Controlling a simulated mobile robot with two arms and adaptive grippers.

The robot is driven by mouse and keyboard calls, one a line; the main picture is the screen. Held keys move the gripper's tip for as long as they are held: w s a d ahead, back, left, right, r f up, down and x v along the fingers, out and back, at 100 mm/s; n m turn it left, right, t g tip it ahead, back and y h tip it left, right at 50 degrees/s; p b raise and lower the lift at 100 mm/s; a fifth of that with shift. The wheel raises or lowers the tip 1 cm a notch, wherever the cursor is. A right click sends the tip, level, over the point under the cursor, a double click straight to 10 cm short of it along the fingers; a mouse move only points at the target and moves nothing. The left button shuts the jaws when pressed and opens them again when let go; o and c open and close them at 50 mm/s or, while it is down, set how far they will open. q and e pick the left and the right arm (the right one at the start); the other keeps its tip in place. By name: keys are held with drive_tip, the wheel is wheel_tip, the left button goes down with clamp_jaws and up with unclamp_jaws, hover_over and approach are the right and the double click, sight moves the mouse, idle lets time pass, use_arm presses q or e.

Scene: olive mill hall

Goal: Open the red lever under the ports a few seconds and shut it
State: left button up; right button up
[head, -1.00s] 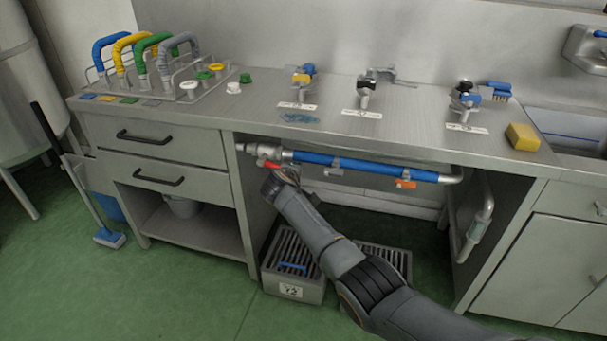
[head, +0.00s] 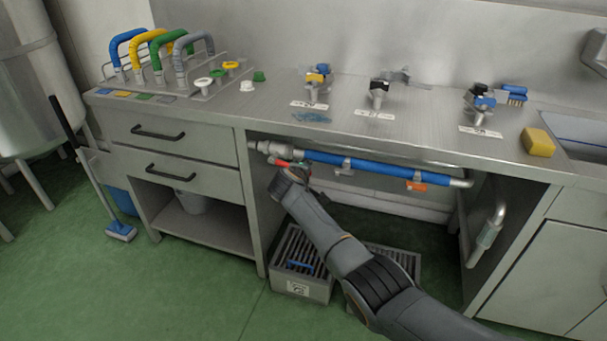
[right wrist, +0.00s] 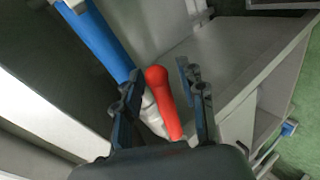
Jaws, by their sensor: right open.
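The red lever (head: 280,162) sits at the left end of the pipe with the blue sleeve (head: 345,163), under the counter. In the right wrist view the red lever (right wrist: 164,100) stands between the two fingers, beside a pale metal fitting. My right gripper (right wrist: 159,70) is open around the lever, and I see a gap to the right finger. In the head view my right gripper (head: 288,178) is just below the lever and partly hides it. My left gripper is not in view.
An orange lever (head: 416,186) hangs near the pipe's right end. Several taps stand on the counter (head: 400,125) above. A grated box (head: 303,284) stands on the floor below my arm. A drawer cabinet (head: 180,165) is left of the opening.

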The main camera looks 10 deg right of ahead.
drive_tip(key=shift+s, duration=0.1)
drive_tip(key=v, duration=1.2)
drive_tip(key=shift+a, duration=0.1)
